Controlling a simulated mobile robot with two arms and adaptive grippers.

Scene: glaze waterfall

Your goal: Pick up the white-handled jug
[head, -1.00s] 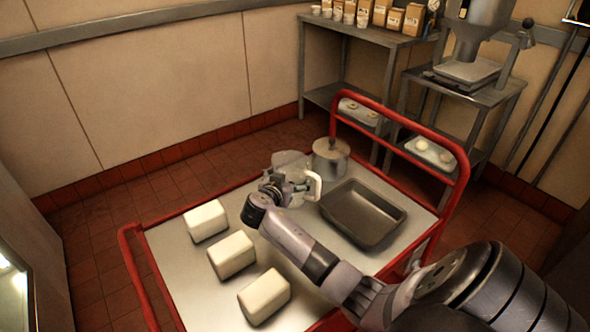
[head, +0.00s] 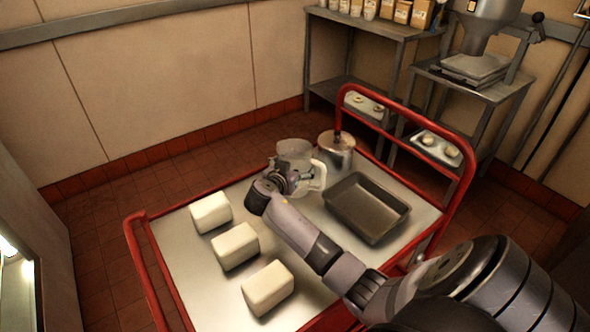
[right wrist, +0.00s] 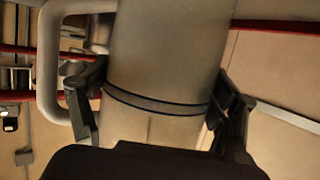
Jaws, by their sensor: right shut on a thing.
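The jug (head: 296,151) is a pale, see-through vessel with a white handle (head: 320,176) on its right side. It is upright over the far part of the cart, left of a lidded metal pot. My right gripper (head: 283,180) is shut on the jug's body from the near side. In the right wrist view the jug (right wrist: 165,55) stands between the two fingers (right wrist: 158,112), with its handle (right wrist: 48,65) free outside the left finger. A dark band rings the jug there. The jug's base is hidden, so I cannot tell whether it touches the cart. My left gripper is not in view.
The red-railed cart (head: 190,275) also holds the pot (head: 336,153), an empty dark tray (head: 366,205) and three white blocks (head: 235,246). A shelf (head: 385,30) with bags and cups and a stand with a hopper machine (head: 475,60) are behind it.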

